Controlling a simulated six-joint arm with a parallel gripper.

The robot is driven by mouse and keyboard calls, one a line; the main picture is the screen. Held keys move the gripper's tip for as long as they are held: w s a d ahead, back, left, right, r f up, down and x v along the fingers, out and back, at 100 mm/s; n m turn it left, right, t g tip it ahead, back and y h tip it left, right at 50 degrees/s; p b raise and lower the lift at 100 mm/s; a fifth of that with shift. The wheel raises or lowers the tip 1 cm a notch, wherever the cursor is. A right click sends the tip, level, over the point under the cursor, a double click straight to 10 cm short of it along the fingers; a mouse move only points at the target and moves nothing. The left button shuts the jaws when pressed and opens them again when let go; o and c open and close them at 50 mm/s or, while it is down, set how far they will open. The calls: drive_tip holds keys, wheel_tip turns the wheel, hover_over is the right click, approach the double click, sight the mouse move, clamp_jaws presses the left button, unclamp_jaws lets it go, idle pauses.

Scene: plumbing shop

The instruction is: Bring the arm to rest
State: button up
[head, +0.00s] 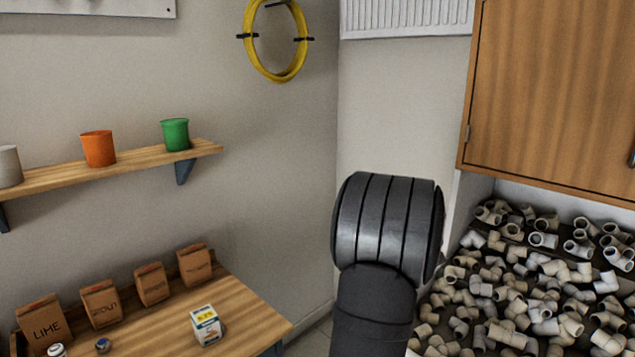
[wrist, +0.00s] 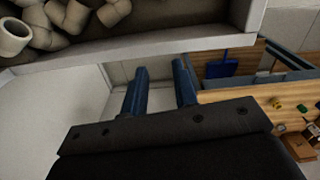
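My gripper (wrist: 160,68) shows in the wrist view with its two blue fingers spread apart. I see nothing held between them, only pale wall or floor beyond. In the head view, a dark grey, rounded part of my arm stands upright at the centre right, in front of the wall corner. The gripper itself is out of sight in the head view.
Many-piece bins of pipe fittings (head: 520,285) fill the right side, below a wooden cabinet (head: 555,90). A wooden bench (head: 250,318) at lower left holds paper bags (head: 100,303) and a small box (head: 206,325). A shelf (head: 60,178) carries an orange pot (head: 98,148) and a green pot (head: 175,134).

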drive_tip(key=a, duration=0.1)
drive_tip(key=w+a, duration=0.1)
drive_tip(key=shift+w+a+f+n, duration=0.3)
drive_tip(key=shift+w+a+n, duration=0.1)
